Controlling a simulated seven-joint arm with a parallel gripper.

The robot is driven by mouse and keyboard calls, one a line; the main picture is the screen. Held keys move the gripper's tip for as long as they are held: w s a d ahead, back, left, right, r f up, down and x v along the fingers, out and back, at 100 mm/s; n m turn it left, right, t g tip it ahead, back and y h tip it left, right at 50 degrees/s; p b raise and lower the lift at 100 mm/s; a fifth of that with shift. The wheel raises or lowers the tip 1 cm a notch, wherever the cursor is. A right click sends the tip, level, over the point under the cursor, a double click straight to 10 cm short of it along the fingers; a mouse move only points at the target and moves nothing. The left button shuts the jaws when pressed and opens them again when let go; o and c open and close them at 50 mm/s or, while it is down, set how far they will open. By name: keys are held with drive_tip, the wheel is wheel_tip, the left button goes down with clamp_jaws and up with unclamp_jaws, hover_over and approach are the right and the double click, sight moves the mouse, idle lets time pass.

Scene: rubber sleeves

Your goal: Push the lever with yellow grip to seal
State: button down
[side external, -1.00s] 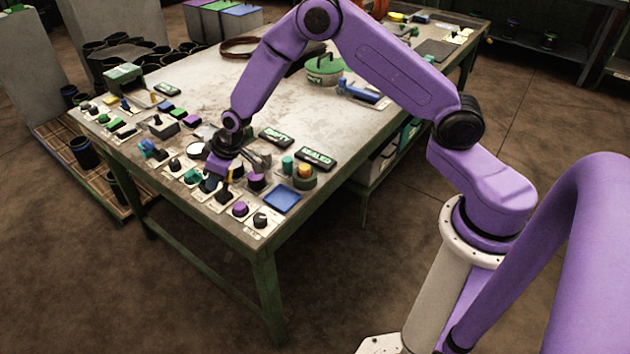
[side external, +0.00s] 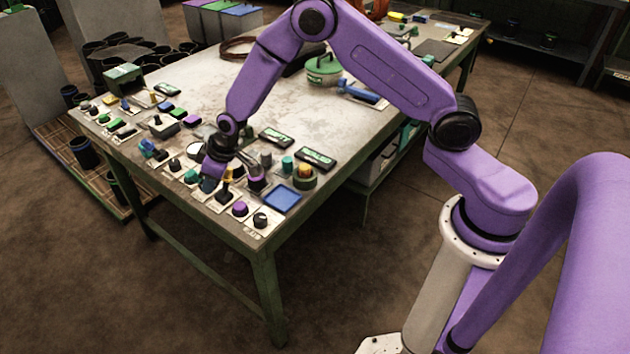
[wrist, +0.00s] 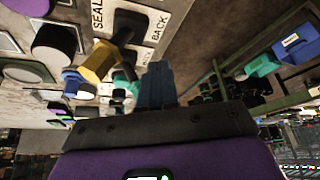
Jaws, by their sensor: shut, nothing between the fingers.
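The lever's yellow grip (wrist: 97,62) shows in the wrist view, attached to a dark arm on a white plate (wrist: 150,18) marked "SEAL" and "BACK". My gripper (wrist: 156,72) has its dark fingers together and empty. The fingertips appear just right of the grip, close to the plate edge; I cannot tell whether they touch it.
In the wrist view a black knob (wrist: 55,42) and a blue knob (wrist: 76,82) lie left of the lever. In the side view a purple knob (side external: 240,209), a blue tray (side external: 282,199) and lit signs (side external: 316,159) crowd nearby. The table's middle (side external: 235,90) is mostly clear.

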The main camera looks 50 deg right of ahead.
wheel_tip(320, 180, up, 8)
idle(1.0)
drive_tip(key=shift+s, duration=0.1)
drive_tip(key=s+r+n+g, duration=0.2)
drive_tip(key=s+r, duration=0.2)
drive_tip(key=s, duration=0.7)
drive_tip(key=s+r+n+g, duration=0.15)
drive_tip(key=s+r, duration=0.25)
drive_tip(key=s, duration=0.8)
drive_tip(key=s+d+r+n+h, duration=0.1)
drive_tip(key=s+d, duration=0.4)
drive_tip(key=s, duration=0.3)
drive_tip(key=s+d+r+n+h, duration=0.1)
drive_tip(key=s+d+n, duration=0.1)
drive_tip(key=s+d, duration=0.4)
drive_tip(key=s+g, duration=0.1)
drive_tip(key=s, duration=0.2)
drive_tip(key=shift+s, duration=0.2)
